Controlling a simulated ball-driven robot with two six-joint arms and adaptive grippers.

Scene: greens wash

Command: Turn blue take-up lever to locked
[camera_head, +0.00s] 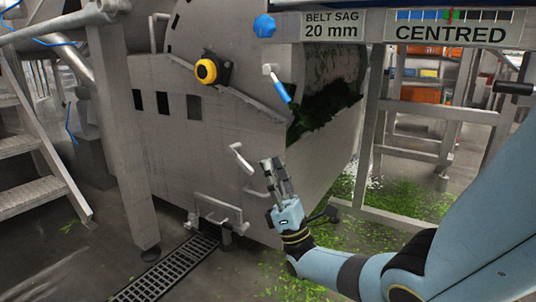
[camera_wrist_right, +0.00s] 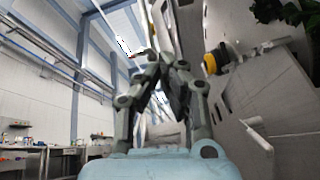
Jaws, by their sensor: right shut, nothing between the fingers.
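The blue take-up lever (camera_head: 281,91) is on the grey machine's side in the head view, below the belt sag sign. It has a pale pivot end at its top, and its blue grip slants down to the right. My right gripper (camera_head: 273,163) is shut and empty, pointing up, well below the lever and apart from it. Its closed fingers (camera_wrist_right: 166,40) also fill the middle of the right wrist view. I cannot make out the lever clearly in that view. My left gripper is not in view.
A yellow-ringed black button (camera_head: 206,71) sits left of the lever. A white handle (camera_head: 241,158) sticks out just left of my right gripper. Signs (camera_head: 332,25) reading "BELT SAG 20 mm" and "CENTRED" (camera_head: 451,34) hang above. Green leaves litter the floor at right.

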